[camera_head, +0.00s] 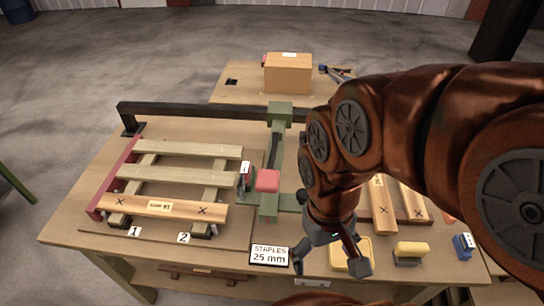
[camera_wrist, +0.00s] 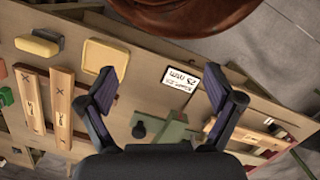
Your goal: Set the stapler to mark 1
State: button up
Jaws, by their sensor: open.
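The stapler appears to be the green arm (camera_head: 277,150) on a dark rail, with a red block (camera_head: 267,181) and a dark, labelled head (camera_head: 245,178) on its left side. It stands right of the slatted pallet (camera_head: 180,150). Mark 1 (camera_head: 135,231) is at the pallet's front left corner and mark 2 (camera_head: 184,237) is right of it. My gripper (camera_head: 331,262) is open and empty, in front and right of the stapler, above the table's front part. In the wrist view, part of the green arm (camera_wrist: 175,133) shows between my fingers, partly hidden by my gripper.
The dark rail (camera_head: 200,108) runs along the table's back. A sign reading STAPLES 25 mm (camera_head: 269,255) is at the front edge. A cardboard box (camera_head: 288,75) stands behind.

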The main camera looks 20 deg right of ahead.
aim_at(280, 113)
jog(key=z, duration=1.3)
jog(key=k, duration=0.7)
jog(key=u, duration=1.25)
